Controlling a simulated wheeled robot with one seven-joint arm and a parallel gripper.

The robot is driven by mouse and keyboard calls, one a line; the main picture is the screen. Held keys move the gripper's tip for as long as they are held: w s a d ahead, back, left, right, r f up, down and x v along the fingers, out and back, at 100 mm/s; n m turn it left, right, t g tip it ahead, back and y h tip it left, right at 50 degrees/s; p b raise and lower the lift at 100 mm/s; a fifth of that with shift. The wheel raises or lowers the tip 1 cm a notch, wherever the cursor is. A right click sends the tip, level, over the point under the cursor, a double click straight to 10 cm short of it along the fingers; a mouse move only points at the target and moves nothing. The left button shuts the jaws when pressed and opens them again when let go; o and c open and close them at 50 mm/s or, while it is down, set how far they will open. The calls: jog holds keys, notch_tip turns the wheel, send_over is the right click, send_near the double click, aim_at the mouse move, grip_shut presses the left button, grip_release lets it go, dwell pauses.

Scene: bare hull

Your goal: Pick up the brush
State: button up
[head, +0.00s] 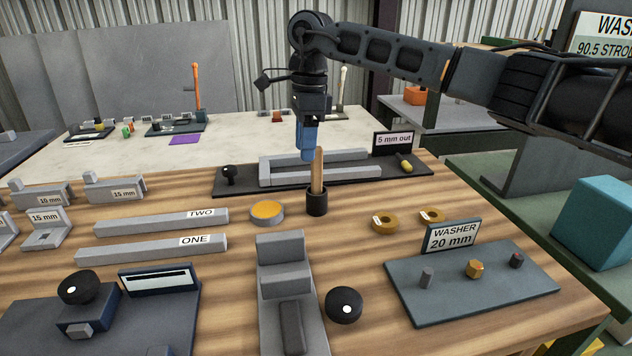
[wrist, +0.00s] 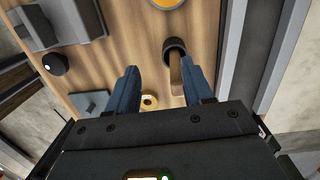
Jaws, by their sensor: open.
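The brush (head: 318,168) stands upright in a small black cup (head: 317,203) on the wooden bench; only its tan wooden handle shows, and its lower end is hidden in the cup. In the wrist view, the brush handle (wrist: 177,75) rises from the black cup (wrist: 174,44) and appears between my blue fingers, nearer the right one. My gripper (head: 307,154) is open and points down at the handle's top, with the handle overlapping the fingers in the head view. In the wrist view my gripper (wrist: 163,72) holds nothing.
Behind the cup is a dark board with a grey frame (head: 375,173). An orange-topped round tin (head: 267,211) stands left of the cup; brass rings (head: 385,223) lie to the right. A grey stepped block (head: 281,262) and black knob (head: 344,305) are in front.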

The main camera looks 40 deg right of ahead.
aim_at(317, 164)
jog(key=d, duration=0.1)
jog(key=d+r, duration=0.1)
jog(key=d+h, duration=0.1)
jog(key=shift+s+d+r, duration=0.15)
jog(key=shift+s+d, duration=0.1)
jog(key=shift+w+a+f+p, duration=0.1)
jog(key=shift+f+p, duration=0.25)
jog(key=shift+f, duration=1.6)
jog(key=shift+w+f+p, duration=0.1)
jog(key=shift+f+p, duration=0.2)
jog(key=shift+f, duration=1.65)
grip_shut()
